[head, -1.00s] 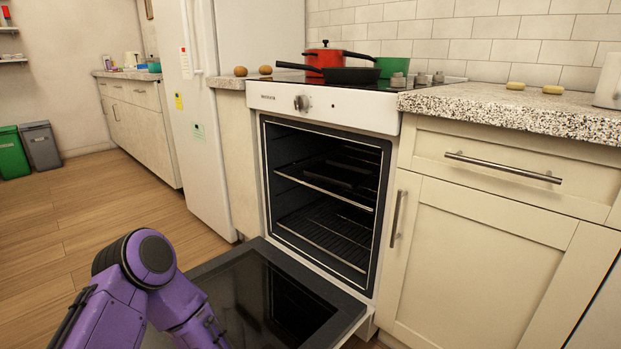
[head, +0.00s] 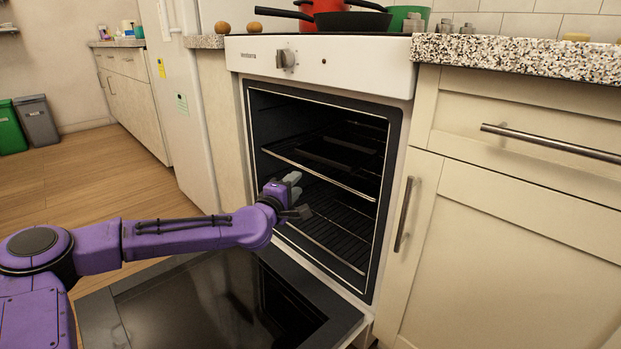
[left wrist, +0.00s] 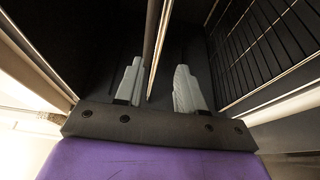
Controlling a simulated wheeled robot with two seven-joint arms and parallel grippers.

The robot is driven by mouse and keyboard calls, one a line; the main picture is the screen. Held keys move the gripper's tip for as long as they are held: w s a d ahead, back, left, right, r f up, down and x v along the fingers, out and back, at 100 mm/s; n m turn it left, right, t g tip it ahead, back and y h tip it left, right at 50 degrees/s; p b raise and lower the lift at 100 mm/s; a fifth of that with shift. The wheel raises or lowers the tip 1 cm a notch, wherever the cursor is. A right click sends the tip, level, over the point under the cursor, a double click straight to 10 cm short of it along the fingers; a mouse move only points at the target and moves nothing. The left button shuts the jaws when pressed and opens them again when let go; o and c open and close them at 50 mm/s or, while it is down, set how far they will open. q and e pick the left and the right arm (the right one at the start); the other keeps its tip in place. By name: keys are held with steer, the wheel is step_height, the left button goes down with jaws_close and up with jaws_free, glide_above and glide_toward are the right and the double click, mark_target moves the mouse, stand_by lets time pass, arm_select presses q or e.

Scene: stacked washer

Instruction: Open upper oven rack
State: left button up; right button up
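The oven (head: 320,65) stands with its door (head: 140,295) folded down. The upper rack (head: 325,177) is inside the cavity, its pale front bar running across the opening. My left gripper (head: 298,196) is at the left part of the opening, below and close to that bar. In the left wrist view the gripper (left wrist: 158,88) is open, with two grey fingers apart. A long bar, apparently the upper rack's front edge (left wrist: 157,45), lies between the fingers in the picture; contact cannot be told. My right gripper is out of view.
The lower rack (head: 340,238) sits below in the oven. The open door spreads out under my left arm. A cabinet with a vertical handle (head: 404,214) is close on the right. A red pot (head: 322,8) and a dark pan (head: 352,21) stand on the stove.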

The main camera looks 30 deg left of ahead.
mark_target(306, 170)
arm_select(q)
steer(key=w+b, duration=0.1)
steer(key=w, duration=0.2)
steer(key=w+b, duration=0.1)
steer(key=w, duration=0.2)
steer(key=w+a+b, duration=0.1)
steer(key=w, duration=0.2)
steer(key=shift+w+a, duration=0.1)
steer(key=shift+w, duration=0.1)
steer(key=shift+r, duration=0.1)
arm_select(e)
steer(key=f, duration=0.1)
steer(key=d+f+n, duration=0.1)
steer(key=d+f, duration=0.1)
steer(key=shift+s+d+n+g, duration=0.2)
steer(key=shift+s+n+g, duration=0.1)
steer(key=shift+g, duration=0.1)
arm_select(q)
steer(key=shift+c, duration=0.3)
